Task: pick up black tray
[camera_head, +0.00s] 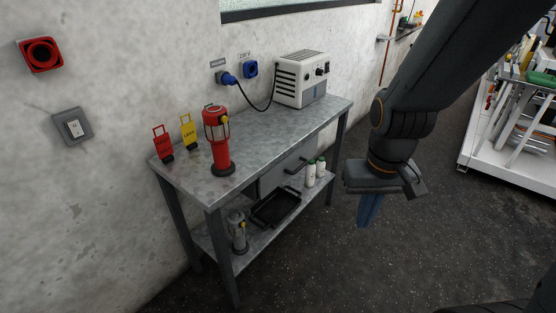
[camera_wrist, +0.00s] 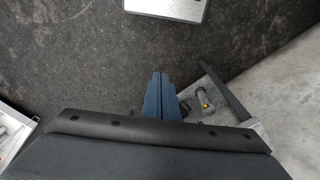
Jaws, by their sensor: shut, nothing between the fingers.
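The black tray (camera_head: 276,207) lies on the lower shelf of the grey metal table, between a grey device and two white bottles. My gripper (camera_head: 368,212) hangs in the air to the right of the table, apart from the tray, with its blue fingers pointing down. In the wrist view my gripper (camera_wrist: 160,80) has its blue fingers together and nothing between them. I cannot make out the tray in the wrist view.
The table (camera_head: 285,136) has a red lantern (camera_head: 217,140), red and yellow tags and a white power unit (camera_head: 302,78) on top. White bottles (camera_head: 316,172) and a grey device (camera_head: 238,232) share the lower shelf. A white cart (camera_head: 510,150) stands at right. Dark floor lies clear between.

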